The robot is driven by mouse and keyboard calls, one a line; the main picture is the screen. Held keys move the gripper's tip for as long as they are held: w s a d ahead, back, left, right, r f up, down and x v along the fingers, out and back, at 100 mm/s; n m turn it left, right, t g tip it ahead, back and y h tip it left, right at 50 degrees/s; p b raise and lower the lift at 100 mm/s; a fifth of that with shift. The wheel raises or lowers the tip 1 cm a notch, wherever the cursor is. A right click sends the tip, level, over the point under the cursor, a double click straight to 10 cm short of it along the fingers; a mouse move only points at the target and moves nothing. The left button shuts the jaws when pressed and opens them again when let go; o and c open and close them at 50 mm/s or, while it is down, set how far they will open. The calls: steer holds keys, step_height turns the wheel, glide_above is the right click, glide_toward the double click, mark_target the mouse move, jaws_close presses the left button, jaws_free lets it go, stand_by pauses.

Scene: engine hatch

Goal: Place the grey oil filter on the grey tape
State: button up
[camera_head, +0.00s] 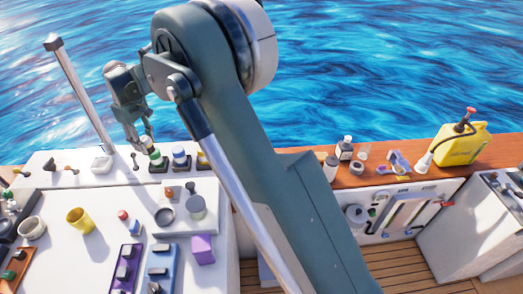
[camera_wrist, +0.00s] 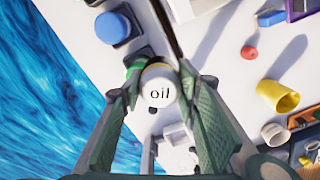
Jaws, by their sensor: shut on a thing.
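My gripper (camera_wrist: 160,98) is shut on a pale cylinder marked "oil" (camera_wrist: 158,90), which I take for the oil filter. In the wrist view its round, lettered end faces the camera, and its lower part is hidden. In the head view my gripper (camera_head: 139,138) is at the back left, above the white counter, close beside the green-banded filter (camera_head: 155,157). The head view is too small to show the held filter clearly. A small dark grey ring (camera_head: 357,168) on the wooden ledge looks like a tape roll; I cannot tell if it is the grey tape.
A yellow cup (camera_head: 79,220) and a purple box (camera_head: 203,249) stand farther forward. A yellow jerrycan (camera_head: 462,144) is on the right ledge. My arm hides the middle. Water lies behind.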

steer(key=w+d+m, duration=0.1)
steer(key=w+d, duration=0.3)
steer(key=d, duration=0.5)
steer(key=w+d+m, duration=0.1)
steer(key=w+d, duration=0.3)
steer(key=d, duration=0.5)
steer(key=w+d+m, duration=0.1)
steer(key=w+d, duration=0.4)
steer(key=d, duration=0.4)
steer(key=w+d+m, duration=0.3)
steer(key=d+m, duration=0.1)
steer(key=d, duration=2.4)
steer(key=s+d+m+b, duration=0.1)
steer(key=s+d+m, duration=0.35)
steer(key=d, duration=1.65)
steer(key=s+d+m+b, duration=0.1)
steer(key=s+d, duration=0.6)
steer(key=d, duration=1.4)
step_height(320, 180, down, 14)
steer(key=shift+r, duration=0.15)
steer(key=shift+w, duration=0.1)
steer(key=shift+f, duration=3.1)
